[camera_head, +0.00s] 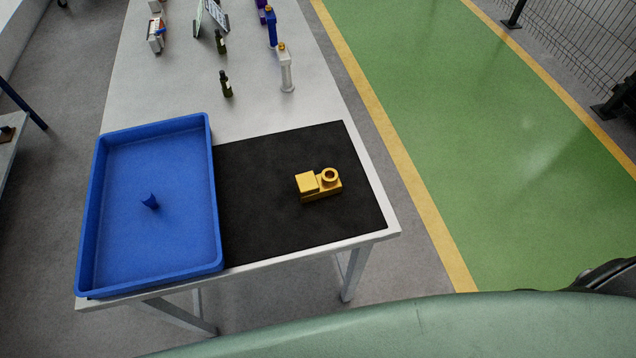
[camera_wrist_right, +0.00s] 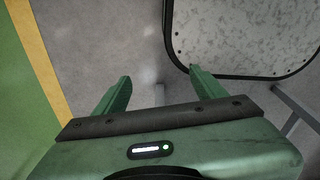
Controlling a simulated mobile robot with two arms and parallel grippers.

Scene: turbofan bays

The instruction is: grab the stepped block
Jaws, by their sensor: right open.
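The stepped block (camera_head: 318,186) is yellow, with a raised square part and a ring with a round hole beside it on a longer base. It lies on the black mat (camera_head: 262,222) near the front right of the white table, in the head view. My right gripper (camera_wrist_right: 160,86) shows in the right wrist view with two green fingers spread apart. It is open and empty, above the grey floor, and the block is not in that view. My left gripper is in neither view.
Dark bottles (camera_head: 226,84), a white dispenser-like item (camera_head: 286,70) and other items stand farther back. A grey speckled panel with a dark edge (camera_wrist_right: 245,35) is close to my right fingers.

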